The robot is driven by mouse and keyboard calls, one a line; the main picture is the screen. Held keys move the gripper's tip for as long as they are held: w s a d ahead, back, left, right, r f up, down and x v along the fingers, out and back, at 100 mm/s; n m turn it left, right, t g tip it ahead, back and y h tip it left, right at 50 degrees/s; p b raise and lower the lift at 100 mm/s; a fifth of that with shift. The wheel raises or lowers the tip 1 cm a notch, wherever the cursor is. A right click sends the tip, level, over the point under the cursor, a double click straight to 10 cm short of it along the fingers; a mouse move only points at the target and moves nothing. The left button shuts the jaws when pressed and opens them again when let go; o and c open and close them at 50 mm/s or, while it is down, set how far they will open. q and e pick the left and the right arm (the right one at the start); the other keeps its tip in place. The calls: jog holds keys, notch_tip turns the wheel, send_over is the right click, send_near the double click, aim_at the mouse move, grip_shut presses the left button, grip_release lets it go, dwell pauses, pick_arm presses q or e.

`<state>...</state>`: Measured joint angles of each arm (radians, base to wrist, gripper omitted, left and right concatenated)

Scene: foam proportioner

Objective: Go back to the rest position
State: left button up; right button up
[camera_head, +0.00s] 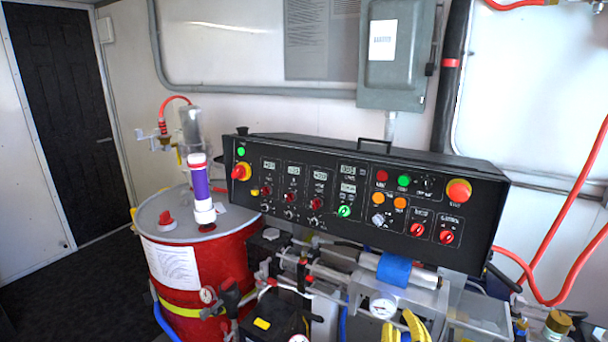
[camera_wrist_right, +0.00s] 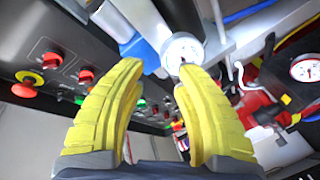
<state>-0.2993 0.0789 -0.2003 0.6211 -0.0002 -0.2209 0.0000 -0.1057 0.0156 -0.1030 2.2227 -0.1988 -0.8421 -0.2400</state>
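My right gripper (camera_head: 408,328) shows at the bottom edge of the head view, its yellow fingers pointing up below the control panel (camera_head: 360,200). In the right wrist view the two yellow fingers (camera_wrist_right: 160,75) stand apart with nothing between them, so it is open. Past the fingertips in that view is a round white gauge (camera_wrist_right: 183,52); I cannot tell whether the fingers touch it. The black panel with its buttons also shows in the wrist view (camera_wrist_right: 100,60). My left gripper is in neither view.
A red drum (camera_head: 220,262) with a purple-banded cylinder (camera_head: 200,188) stands on the left. Pipes, a blue-wrapped tube (camera_head: 394,270) and a gauge (camera_head: 383,305) crowd the space under the panel. Red hoses (camera_head: 563,285) hang at the right. Open floor lies by the dark door (camera_head: 62,95).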

jog(key=s+d+f+g+h, duration=0.1)
jog(key=s+d+f+g, duration=0.15)
jog(key=s+f, duration=0.45)
jog(key=s+d+f+g, duration=0.2)
jog(key=s+f+g, duration=0.15)
jog(key=s, duration=0.75)
jog(key=s+d+f+g+h, duration=0.1)
jog(key=s+d+f+g, duration=0.15)
jog(key=s+f, duration=0.45)
jog(key=s+a+f+g+y, duration=0.1)
jog(key=s+a+f, duration=0.1)
jog(key=f, duration=0.8)
jog(key=s+a+f+g+y, duration=0.1)
jog(key=a+f, duration=0.1)
jog(key=f, duration=0.8)
jog(key=s+a+f+g+y, duration=0.1)
jog(key=s+a+f+g, duration=0.1)
jog(key=f, duration=0.8)
jog(key=s+f+m+g+y, duration=0.1)
jog(key=s+f+m+g, duration=0.1)
jog(key=s+f, duration=1.7)
jog(key=s+m, duration=0.1)
jog(key=s, duration=0.1)
jog(key=shift+s+f+m+y, duration=0.3)
jog(key=shift+s+f+y, duration=0.05)
jog(key=shift+y, duration=0.05)
